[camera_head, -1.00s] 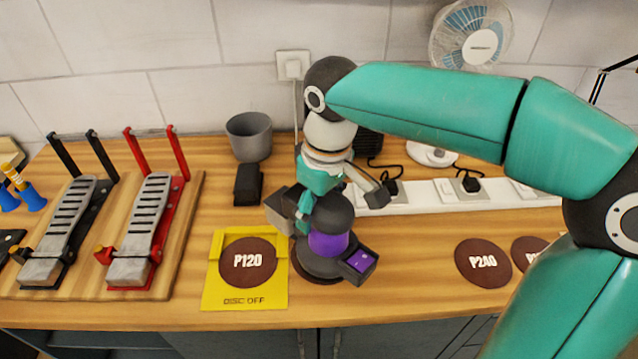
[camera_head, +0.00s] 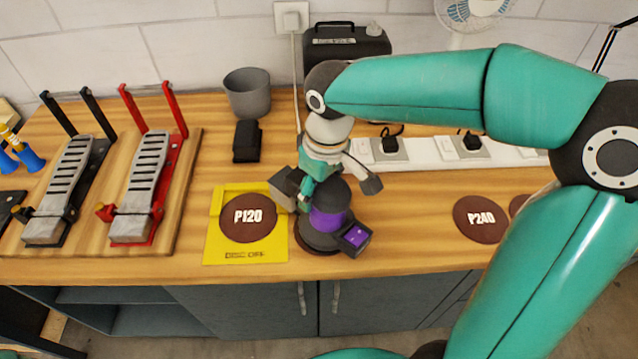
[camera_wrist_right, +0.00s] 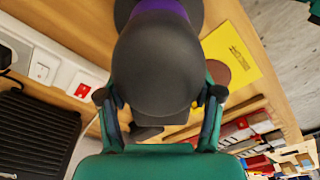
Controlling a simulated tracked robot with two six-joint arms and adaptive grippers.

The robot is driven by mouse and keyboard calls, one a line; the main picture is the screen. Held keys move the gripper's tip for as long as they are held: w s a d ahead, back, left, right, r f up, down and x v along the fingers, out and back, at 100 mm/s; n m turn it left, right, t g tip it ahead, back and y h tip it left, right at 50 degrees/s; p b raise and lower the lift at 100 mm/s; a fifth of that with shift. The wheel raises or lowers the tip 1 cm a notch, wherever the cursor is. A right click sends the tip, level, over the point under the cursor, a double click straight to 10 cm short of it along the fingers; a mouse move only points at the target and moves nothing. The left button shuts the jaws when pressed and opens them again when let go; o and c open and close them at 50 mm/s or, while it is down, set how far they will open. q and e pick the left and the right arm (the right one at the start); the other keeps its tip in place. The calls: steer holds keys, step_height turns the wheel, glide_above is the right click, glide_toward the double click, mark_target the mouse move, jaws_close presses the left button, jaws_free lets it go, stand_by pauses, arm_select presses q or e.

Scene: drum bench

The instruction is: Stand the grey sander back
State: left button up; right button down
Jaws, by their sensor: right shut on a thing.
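The sander (camera_head: 330,219) is dark grey with a purple band and a small purple panel on its front. It stands upright on the bench, on or just above a brown disc whose edge shows under it. My right gripper (camera_head: 325,187) is shut on the sander's upper body; in the right wrist view the sander's rounded top (camera_wrist_right: 158,70) fills the space between the two fingers. The yellow "disc off" plate (camera_head: 275,254) with a brown P120 disc (camera_head: 248,218) lies just left of the sander. My left gripper is not in view.
A white power strip (camera_head: 425,153) runs behind the sander. A P240 disc (camera_head: 480,219) lies to the right. A grey cup (camera_head: 247,93) and a black block (camera_head: 246,141) stand behind the plate. Two pedals (camera_head: 145,185) are at left. The bench's front edge is close.

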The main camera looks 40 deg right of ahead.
steer(key=shift+f+b, duration=0.25)
steer(key=shift+b, duration=0.05)
steer(key=shift+s+a+f, duration=0.1)
steer(key=shift+s+f, duration=0.05)
steer(key=shift+f, duration=0.2)
steer(key=shift+c, duration=2.3)
jaws_free()
steer(key=shift+f+b, duration=0.15)
steer(key=shift+b, duration=0.15)
steer(key=shift+o, duration=1.3)
steer(key=shift+w, duration=0.2)
steer(key=shift+s, duration=0.15)
steer(key=shift+r+p, duration=0.6)
steer(key=shift+r, duration=0.15)
steer(key=r, duration=0.8)
steer(key=s+r, duration=0.1)
steer(key=r, duration=0.3)
steer(key=shift+d+p, duration=0.2)
steer(key=shift+p, duration=0.1)
